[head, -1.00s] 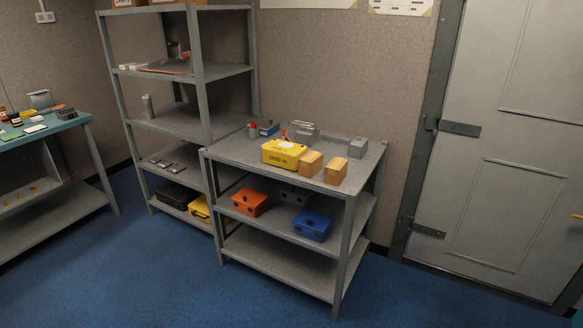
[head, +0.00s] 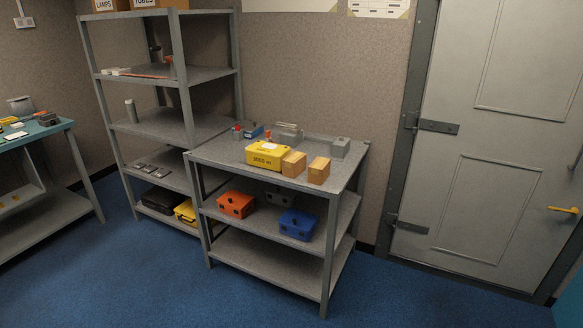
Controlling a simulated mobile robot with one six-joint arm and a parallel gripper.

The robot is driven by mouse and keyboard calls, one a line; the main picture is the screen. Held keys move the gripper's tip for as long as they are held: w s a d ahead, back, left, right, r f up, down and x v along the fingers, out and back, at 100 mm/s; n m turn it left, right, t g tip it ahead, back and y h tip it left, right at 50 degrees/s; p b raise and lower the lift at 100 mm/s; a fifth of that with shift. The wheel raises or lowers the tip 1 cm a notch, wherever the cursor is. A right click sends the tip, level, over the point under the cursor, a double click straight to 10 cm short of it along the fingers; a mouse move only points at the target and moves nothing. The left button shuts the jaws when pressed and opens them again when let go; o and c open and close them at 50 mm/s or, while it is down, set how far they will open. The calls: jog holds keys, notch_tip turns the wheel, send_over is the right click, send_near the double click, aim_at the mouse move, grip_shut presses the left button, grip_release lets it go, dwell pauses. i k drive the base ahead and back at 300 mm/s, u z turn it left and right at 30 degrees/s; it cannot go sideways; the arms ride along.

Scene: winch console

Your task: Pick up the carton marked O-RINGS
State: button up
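No carton with readable O-RINGS lettering shows. Two small tan cartons stand side by side on the top of the grey metal table (head: 235,158), near its front right: a left carton (head: 293,165) and a right carton (head: 318,171). Any marks on them are too small to read. Two larger cartons stand on the top of the tall shelf at the upper left, one marked LAMPS (head: 104,5) and one marked TUBES (head: 145,3), both cut by the picture's top edge. My gripper is not in view.
A yellow case (head: 267,155) stands left of the small cartons, with grey boxes behind. Orange (head: 236,204) and blue (head: 297,224) cases sit on the middle shelf. Blue floor (head: 170,285) is clear in front. A grey door (head: 485,150) is at right, a workbench (head: 40,133) at left.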

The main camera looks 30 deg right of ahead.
aim_at(295, 163)
jog(key=z, duration=0.05)
jog(key=i, duration=1)
jog(key=u, duration=0.05)
